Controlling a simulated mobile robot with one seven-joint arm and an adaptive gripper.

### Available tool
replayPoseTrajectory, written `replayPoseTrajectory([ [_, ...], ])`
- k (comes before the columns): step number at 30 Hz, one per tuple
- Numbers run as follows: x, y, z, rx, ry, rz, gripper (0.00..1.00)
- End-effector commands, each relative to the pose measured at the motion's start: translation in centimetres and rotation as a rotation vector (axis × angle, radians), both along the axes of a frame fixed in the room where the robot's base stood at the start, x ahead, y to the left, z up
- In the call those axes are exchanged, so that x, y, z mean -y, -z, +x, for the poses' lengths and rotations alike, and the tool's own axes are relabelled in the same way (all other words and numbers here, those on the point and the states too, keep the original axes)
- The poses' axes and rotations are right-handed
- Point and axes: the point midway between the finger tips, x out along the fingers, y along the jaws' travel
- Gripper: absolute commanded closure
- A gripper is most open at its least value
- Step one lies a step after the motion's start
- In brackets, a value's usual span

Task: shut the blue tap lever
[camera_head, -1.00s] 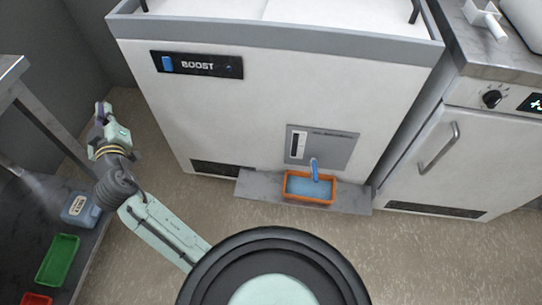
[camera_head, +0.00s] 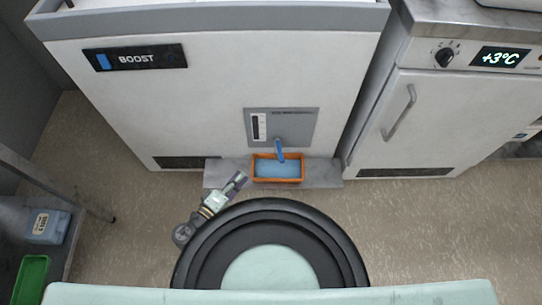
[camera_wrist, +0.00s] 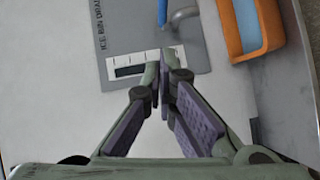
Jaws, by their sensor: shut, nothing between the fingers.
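The blue tap lever (camera_head: 279,150) hangs down from a grey panel (camera_head: 303,128) low on the front of the white BOOST machine. Its lower end is over an orange tray (camera_head: 257,172) that holds blue liquid. In the wrist view the blue lever (camera_wrist: 162,38) is at the top centre, beside a grey spout (camera_wrist: 184,14). My gripper (camera_head: 240,179) is shut and empty, to the left of the tray and apart from the lever. In the wrist view its fingertips (camera_wrist: 159,58) are in front of the panel's gauge window, below the lever.
A grey ledge (camera_head: 325,174) carries the tray. A steel-topped fridge (camera_head: 426,125) with a handle stands at the right. A shelf with a blue container (camera_head: 47,228) and a green bin (camera_head: 31,280) is at the left. Open floor lies on both sides.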

Motion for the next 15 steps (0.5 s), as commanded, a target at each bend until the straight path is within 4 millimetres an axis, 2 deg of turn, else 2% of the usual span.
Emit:
replayPoseTrajectory([
  [8, 0.2, 0.0, 0.4, 0.001, -0.001, 0.002, 1.00],
  [11, 0.7, 0.0, 1.2, 0.000, 0.000, 0.002, 1.00],
  [15, 2.2, 0.2, 3.4, 0.001, 0.001, 0.002, 1.00],
])
